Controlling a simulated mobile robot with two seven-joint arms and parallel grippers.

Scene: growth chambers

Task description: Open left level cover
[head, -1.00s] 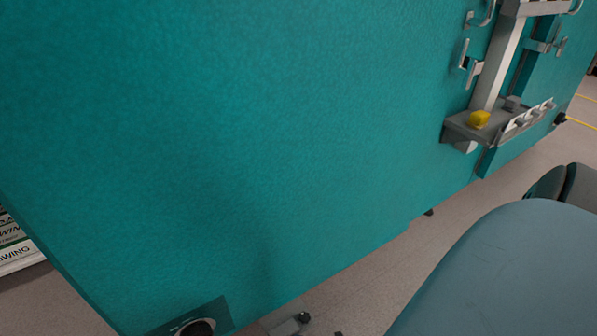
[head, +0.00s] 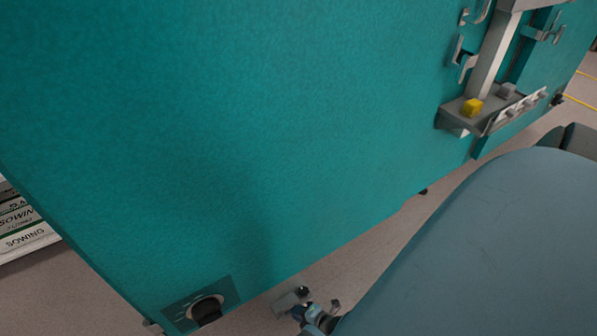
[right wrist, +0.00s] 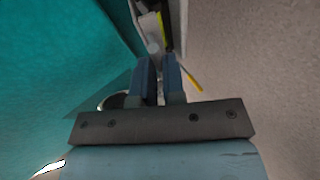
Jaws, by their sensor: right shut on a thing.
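A large teal panel (head: 230,130) fills most of the head view; I cannot tell whether it is the left level cover. A small plate with a round black-centred ring (head: 205,307) sits at its lower edge. My right gripper (head: 308,312) is low in the head view, partly hidden by my own arm, beside a small grey metal fitting (head: 290,301) with a dark knob. In the right wrist view its blue fingers (right wrist: 158,68) are close together, shut on a grey handle-like piece (right wrist: 153,33) beside the teal surface. My left gripper is out of view.
Labelled boxes (head: 25,230) stand at lower left. Bare floor (head: 375,255) lies below the panel.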

